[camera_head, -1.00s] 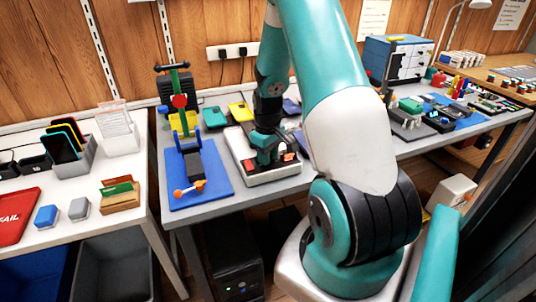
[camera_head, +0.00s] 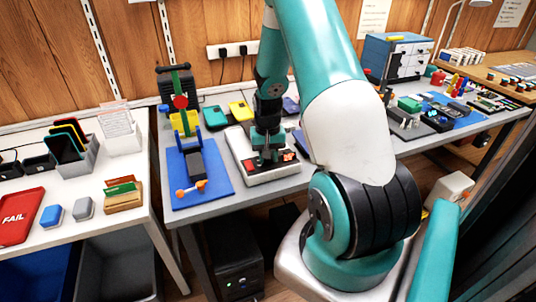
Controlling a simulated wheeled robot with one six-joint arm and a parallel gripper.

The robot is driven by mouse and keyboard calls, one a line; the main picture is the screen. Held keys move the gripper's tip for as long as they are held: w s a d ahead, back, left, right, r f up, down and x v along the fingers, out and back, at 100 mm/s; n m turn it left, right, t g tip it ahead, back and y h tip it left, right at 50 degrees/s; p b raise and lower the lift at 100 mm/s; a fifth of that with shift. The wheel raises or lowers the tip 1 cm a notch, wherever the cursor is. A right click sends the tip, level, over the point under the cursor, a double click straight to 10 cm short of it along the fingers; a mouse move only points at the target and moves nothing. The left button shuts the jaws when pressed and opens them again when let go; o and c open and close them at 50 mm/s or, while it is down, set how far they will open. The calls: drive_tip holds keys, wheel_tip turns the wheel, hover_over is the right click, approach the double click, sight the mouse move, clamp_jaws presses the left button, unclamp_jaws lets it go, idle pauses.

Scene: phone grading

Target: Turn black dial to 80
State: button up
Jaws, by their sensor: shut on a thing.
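A white-grey control box (camera_head: 283,175) with a dark top face and red parts sits on the grey bench. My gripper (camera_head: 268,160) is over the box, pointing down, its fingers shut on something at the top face. The black dial is hidden by my gripper, and its reading cannot be seen. A red square part (camera_head: 250,166) shows on the box left of my gripper, and another red part (camera_head: 289,156) shows to its right.
A blue mat (camera_head: 215,192) with a black fixture and orange knobs lies left of the box. A teal phone (camera_head: 215,116) and a yellow phone (camera_head: 240,109) lie behind the box.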

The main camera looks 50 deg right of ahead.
drive_tip(key=shift+m, duration=0.3)
drive_tip(key=o, duration=0.9)
wheel_tip(320, 180, up, 18)
drive_tip(key=shift+f, duration=0.25)
idle(0.4)
